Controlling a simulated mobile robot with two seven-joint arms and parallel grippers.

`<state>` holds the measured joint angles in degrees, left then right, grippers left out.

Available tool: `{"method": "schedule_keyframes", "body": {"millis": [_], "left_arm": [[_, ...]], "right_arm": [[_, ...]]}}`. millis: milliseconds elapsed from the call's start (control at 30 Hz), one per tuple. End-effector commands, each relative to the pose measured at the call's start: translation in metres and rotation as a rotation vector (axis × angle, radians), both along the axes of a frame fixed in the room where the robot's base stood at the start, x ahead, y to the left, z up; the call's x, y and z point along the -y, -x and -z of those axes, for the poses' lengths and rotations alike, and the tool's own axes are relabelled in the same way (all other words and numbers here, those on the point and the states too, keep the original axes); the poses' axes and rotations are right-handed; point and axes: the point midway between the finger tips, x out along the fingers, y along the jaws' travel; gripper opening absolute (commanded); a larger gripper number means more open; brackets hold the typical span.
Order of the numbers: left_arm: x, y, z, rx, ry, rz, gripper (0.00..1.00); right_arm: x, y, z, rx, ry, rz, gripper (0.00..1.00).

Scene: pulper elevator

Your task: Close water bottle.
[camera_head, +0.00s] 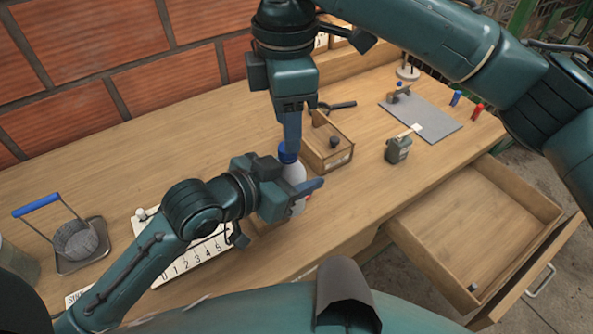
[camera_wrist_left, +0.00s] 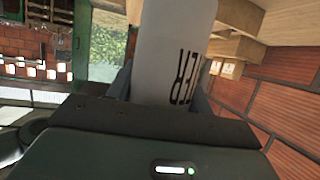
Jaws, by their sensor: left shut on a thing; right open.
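The water bottle (camera_head: 295,174) is white with a blue cap (camera_head: 287,154) at its top, and stands roughly upright above the bench. My left gripper (camera_head: 300,192) is shut on the bottle's body. In the left wrist view, the white bottle (camera_wrist_left: 172,50) with black lettering sits between the fingers, its top out of frame. My right gripper (camera_head: 289,146) points down from above, its fingertips right at the blue cap. It is open, but its finger gap is hard to make out. Whether the cap is seated on the neck is hidden.
A wooden box (camera_head: 328,150) stands just right of the bottle. A small dark green device (camera_head: 398,149) and a grey mat (camera_head: 432,123) lie farther right. An open drawer (camera_head: 428,258) juts from the bench front. A numbered board (camera_head: 190,262) lies left, near a wire basket (camera_head: 75,240).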

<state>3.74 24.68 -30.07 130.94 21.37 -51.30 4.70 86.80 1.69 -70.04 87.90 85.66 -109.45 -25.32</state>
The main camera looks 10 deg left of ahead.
Motion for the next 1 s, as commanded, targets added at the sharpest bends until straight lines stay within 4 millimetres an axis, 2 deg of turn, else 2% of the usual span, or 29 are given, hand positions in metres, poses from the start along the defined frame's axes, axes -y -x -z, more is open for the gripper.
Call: {"method": "schedule_keyframes", "body": {"millis": [133, 333, 433, 533, 667, 1000], "left_arm": [[0.000, 0.000, -0.001, 0.002, 0.002, 0.000, 0.00], [0.000, 0.000, -0.001, 0.002, 0.002, 0.000, 0.00], [0.000, 0.000, -0.001, 0.002, 0.002, 0.000, 0.00], [0.000, 0.000, -0.001, 0.002, 0.002, 0.000, 0.00], [0.000, 0.000, -0.001, 0.002, 0.002, 0.000, 0.00], [0.000, 0.000, -0.001, 0.002, 0.002, 0.000, 0.00]], "right_arm": [[0.000, 0.000, -0.014, 0.001, 0.000, -0.001, 0.47], [0.000, 0.000, -0.014, -0.001, 0.001, -0.001, 0.47], [0.000, 0.000, -0.015, 0.000, 0.001, -0.009, 0.43], [0.000, 0.000, -0.016, 0.002, 0.004, -0.064, 0.43], [-0.001, 0.000, -0.022, 0.006, 0.010, -0.242, 0.43], [0.000, 0.000, -0.041, 0.004, 0.013, -0.873, 0.43]]}}
